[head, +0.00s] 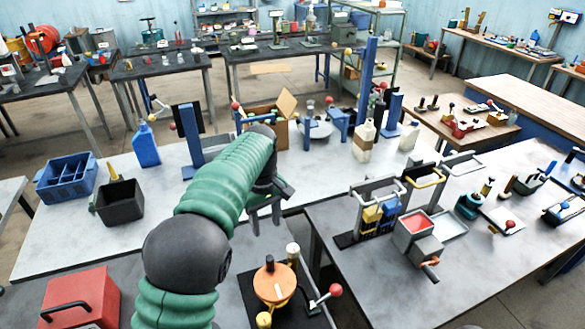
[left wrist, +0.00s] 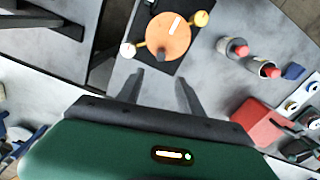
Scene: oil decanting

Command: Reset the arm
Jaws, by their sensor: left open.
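My left arm is green with dark joints and reaches up across the middle of the head view. My left gripper (head: 265,215) is open and empty, its fingers hanging down over the near edge of the grey table. In the left wrist view the two fingers of my left gripper (left wrist: 160,90) stand apart with nothing between them. Below it is a round orange device (head: 274,284) on a black mat. This orange disc also shows in the left wrist view (left wrist: 168,38), beyond the fingertips and apart from them. My right gripper is not in view.
A red box (head: 82,298) stands at the near left. A black bin (head: 120,203), a blue crate (head: 66,180) and a blue bottle (head: 146,146) stand on the left table. A rack with yellow and blue items (head: 380,213) and a red-topped box (head: 414,228) are on the right table.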

